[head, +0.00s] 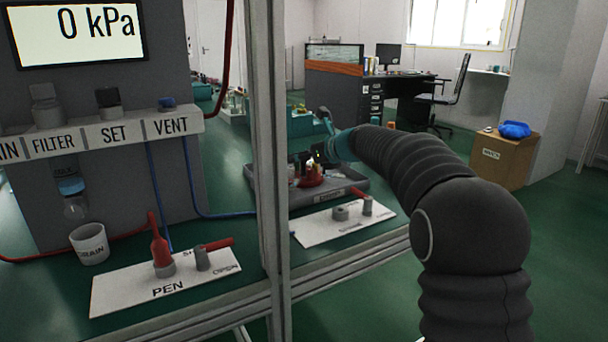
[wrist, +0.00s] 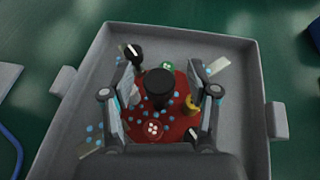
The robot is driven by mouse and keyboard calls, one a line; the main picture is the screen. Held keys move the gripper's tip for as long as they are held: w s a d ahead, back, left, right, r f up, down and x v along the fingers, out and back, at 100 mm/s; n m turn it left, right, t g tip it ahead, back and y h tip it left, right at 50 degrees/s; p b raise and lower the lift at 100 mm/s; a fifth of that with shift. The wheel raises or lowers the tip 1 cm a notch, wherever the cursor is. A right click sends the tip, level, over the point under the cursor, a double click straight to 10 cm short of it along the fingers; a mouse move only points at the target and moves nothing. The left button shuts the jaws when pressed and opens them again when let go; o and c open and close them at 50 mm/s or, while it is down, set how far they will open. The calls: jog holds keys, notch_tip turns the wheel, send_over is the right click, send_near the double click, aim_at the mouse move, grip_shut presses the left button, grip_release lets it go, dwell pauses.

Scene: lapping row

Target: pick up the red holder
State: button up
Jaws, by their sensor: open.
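The red holder (wrist: 180,130) is a round red disc with a thick black knob (wrist: 159,82) standing up from its middle. It lies in the grey tray, and in the head view it shows as a small red shape (head: 312,180). My gripper (wrist: 161,76) is open above the tray, with one finger on each side of the black knob and nothing held. I cannot tell the exact height of the fingertips against the knob. In the head view my gripper (head: 326,152) is small and partly merged with the tray contents.
The grey tray (wrist: 82,125) has raised walls and holds blue dots, a black-knobbed piece (wrist: 133,51), a green piece (wrist: 168,65) and a yellow piece (wrist: 191,103). A frame post (head: 268,150) stands left of the tray. White boards (head: 345,222) with fittings lie in front.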

jog(key=shift+r, duration=0.1)
grip_shut()
dwell(0.3)
